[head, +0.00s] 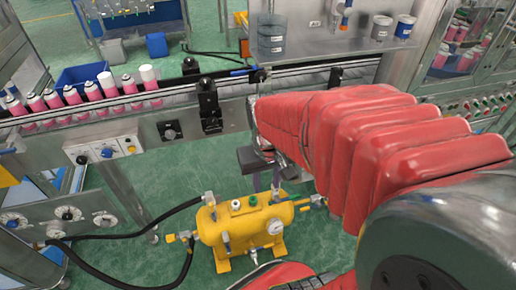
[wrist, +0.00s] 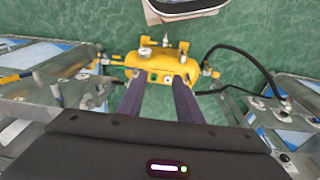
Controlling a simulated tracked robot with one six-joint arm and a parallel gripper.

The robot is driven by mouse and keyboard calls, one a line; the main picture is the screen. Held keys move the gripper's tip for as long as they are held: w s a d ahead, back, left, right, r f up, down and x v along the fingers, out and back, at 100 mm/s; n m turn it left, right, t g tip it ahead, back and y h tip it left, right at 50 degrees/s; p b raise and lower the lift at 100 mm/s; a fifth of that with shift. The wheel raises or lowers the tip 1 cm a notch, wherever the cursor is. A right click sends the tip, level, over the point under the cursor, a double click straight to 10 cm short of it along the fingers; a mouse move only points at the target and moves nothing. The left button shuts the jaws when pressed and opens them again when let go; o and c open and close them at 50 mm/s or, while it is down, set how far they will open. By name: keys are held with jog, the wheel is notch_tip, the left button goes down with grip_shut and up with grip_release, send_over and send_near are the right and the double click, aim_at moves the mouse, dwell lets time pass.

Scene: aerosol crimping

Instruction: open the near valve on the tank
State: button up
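The yellow tank (head: 232,222) stands low on the green floor and shows at the top middle of the wrist view (wrist: 150,62). It has a round gauge (head: 275,226) and metal fittings with yellow handles at its left end (head: 180,237) and right end (head: 313,203). I cannot tell which of these is the near valve, or how its handle is set. My gripper (head: 267,184) is above and behind the tank in the head view. In the wrist view its two dark fingers (wrist: 157,82) are apart and empty, pointing towards the tank.
Black hoses (head: 130,235) run from the tank's left end to a machine with dials (head: 66,213). A conveyor rail (head: 130,100) with pink cans crosses behind. My red-sleeved arm covers the right side.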

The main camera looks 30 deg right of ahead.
jog(key=s+d+f+m+g, duration=0.1)
jog(key=d+f+m, duration=0.2)
jog(key=d+f, duration=1.1)
jog(key=s+d+f+m+g, duration=0.1)
jog(key=s+d+f+m, duration=0.1)
jog(key=d+f, duration=1.2)
jog(key=s+a+f+m+t, duration=0.2)
jog(key=f+m+t, duration=0.1)
jog(key=f, duration=1.4)
jog(key=s+a+f+m+t, duration=0.2)
jog(key=a+f+m+t, duration=0.15)
jog(key=f, duration=1.25)
jog(key=w+r+m+t+h, duration=0.4)
jog(key=w+r+m+t, duration=0.2)
jog(key=r+t, duration=0.5)
jog(key=shift+w+d+r+h, duration=0.35)
jog(key=shift+w+h, duration=0.05)
jog(key=shift+w, duration=0.65)
jog(key=shift+w+t, duration=0.1)
jog(key=shift+t, duration=0.15)
